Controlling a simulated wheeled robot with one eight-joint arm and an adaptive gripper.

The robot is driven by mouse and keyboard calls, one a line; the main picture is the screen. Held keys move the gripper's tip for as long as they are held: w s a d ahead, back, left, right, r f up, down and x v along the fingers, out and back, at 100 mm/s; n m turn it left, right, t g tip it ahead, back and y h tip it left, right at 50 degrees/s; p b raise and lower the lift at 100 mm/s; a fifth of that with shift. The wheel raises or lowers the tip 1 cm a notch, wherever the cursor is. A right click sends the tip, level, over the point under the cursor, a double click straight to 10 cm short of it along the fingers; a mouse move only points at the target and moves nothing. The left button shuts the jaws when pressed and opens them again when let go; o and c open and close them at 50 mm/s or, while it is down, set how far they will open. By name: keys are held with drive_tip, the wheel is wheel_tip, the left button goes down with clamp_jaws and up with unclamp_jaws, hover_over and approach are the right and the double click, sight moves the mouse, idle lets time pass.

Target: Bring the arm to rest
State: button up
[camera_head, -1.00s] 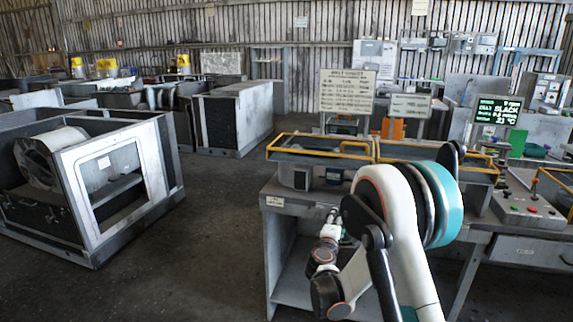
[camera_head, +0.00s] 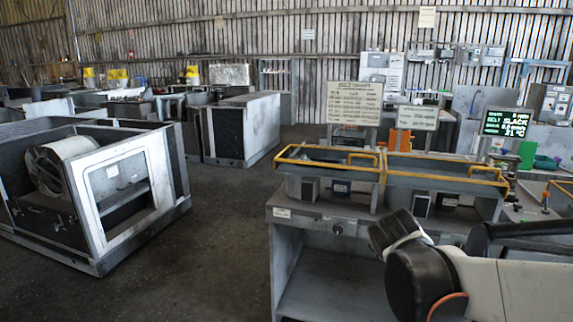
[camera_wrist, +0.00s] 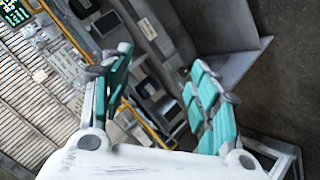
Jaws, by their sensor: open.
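My gripper (camera_wrist: 162,105) shows in the wrist view with its two teal-padded fingers spread wide apart and nothing between them. It is open and empty. Beyond the fingers, the wrist view shows the workbench and its yellow-railed trays, tilted in the picture.
A grey workbench (camera_head: 345,232) with two yellow-railed trays (camera_head: 325,165) stands at right centre. A control panel with buttons is behind my arm. A blower housing (camera_head: 125,190) stands on the left. Bare floor (camera_head: 215,250) lies between housing and bench.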

drive_tip(key=s+a+f+m+g+y, duration=0.1)
drive_tip(key=s+a+f+m+y, duration=0.1)
drive_tip(key=s, duration=0.9)
drive_tip(key=s+a+f+m+g+y, duration=0.1)
drive_tip(key=s+a+m+y, duration=0.1)
drive_tip(key=s, duration=1)
drive_tip(key=shift+s+a+f+m+g+y, duration=0.3)
drive_tip(key=shift+a+f+g, duration=0.1)
drive_tip(key=shift+a, duration=0.35)
drive_tip(key=shift+w+r, duration=0.1)
